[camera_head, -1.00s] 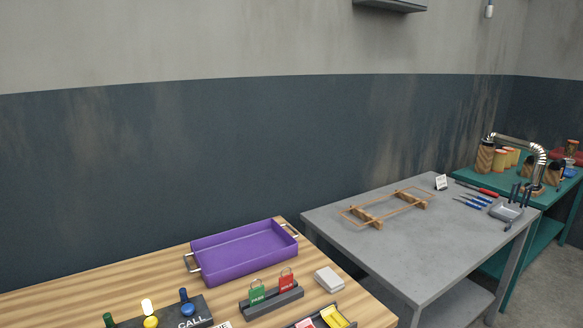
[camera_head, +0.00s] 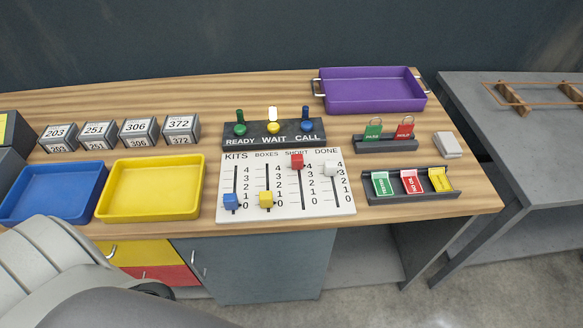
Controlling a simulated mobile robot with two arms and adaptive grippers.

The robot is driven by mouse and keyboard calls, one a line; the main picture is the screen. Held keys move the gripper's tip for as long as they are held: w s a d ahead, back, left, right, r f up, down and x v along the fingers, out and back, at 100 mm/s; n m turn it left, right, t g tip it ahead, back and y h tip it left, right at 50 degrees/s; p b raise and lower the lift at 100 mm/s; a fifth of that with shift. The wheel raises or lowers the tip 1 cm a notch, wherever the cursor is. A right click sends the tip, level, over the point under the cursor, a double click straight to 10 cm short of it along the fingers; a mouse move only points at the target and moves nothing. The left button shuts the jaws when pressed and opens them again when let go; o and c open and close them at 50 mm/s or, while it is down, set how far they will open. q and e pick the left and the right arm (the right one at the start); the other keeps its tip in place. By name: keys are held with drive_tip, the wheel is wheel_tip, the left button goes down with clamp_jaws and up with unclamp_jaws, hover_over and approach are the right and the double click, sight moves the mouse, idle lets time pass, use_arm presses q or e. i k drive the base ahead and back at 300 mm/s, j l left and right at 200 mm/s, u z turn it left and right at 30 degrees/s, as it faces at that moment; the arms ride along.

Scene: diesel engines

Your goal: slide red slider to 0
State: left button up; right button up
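The red slider (camera_head: 297,161) sits at the top of its slot, in the SHORT column of the white slider board (camera_head: 318,203), close to the 4 mark. The slot has marks from 4 down to 0. The blue slider (camera_head: 231,201) and the yellow slider (camera_head: 265,199) are at the low end by 0. The white slider (camera_head: 331,169) in the DONE column is high. Neither of my grippers is in view; only a grey part of my body shows at the lower left.
Behind the board is a dark panel (camera_head: 288,140) with READY, WAIT and CALL levers. A yellow tray (camera_head: 197,203) stands left of the board. A dark holder with coloured tags (camera_head: 372,198) is on the right. Bare wood (camera_head: 480,196) lies at the right end.

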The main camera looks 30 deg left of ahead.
sight(297, 159)
drive_tip(key=u, duration=1.05)
